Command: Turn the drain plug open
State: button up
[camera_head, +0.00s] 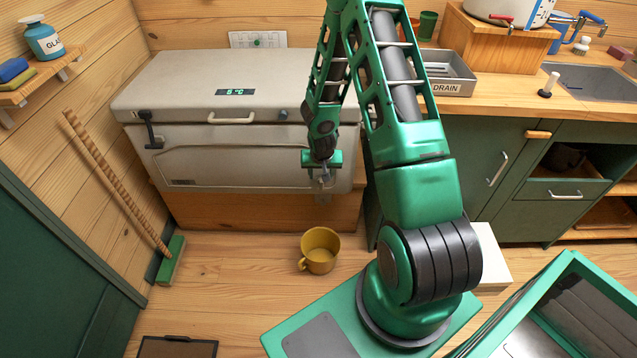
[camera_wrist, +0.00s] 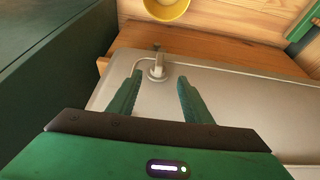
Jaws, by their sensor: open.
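The drain plug (camera_wrist: 157,70) is a small pale knob with a raised grip on a round base, low on the front of the grey chest cooler (camera_wrist: 235,100). In the head view the plug (camera_head: 327,180) shows small at the cooler's lower right, partly hidden by my gripper. My gripper (camera_wrist: 159,80) is open and empty. Its two green fingers point toward the plug, which lies between and just beyond the fingertips in the wrist view. I cannot tell whether they touch it. My gripper also shows in the head view (camera_head: 322,164), in front of the cooler (camera_head: 230,160).
A yellow mug (camera_head: 320,250) stands on the floor below the cooler. A broom (camera_head: 120,190) leans at left. A metal tray marked DRAIN (camera_head: 450,88) sits on the right counter. The cooler's closed lid (camera_head: 230,80) has a lit display. Floor left of the mug is clear.

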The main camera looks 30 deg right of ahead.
aim_at(321, 181)
jog(key=x, duration=0.7)
jog(key=shift+w+d+f, duration=0.15)
jog(key=shift+d+f, duration=0.05)
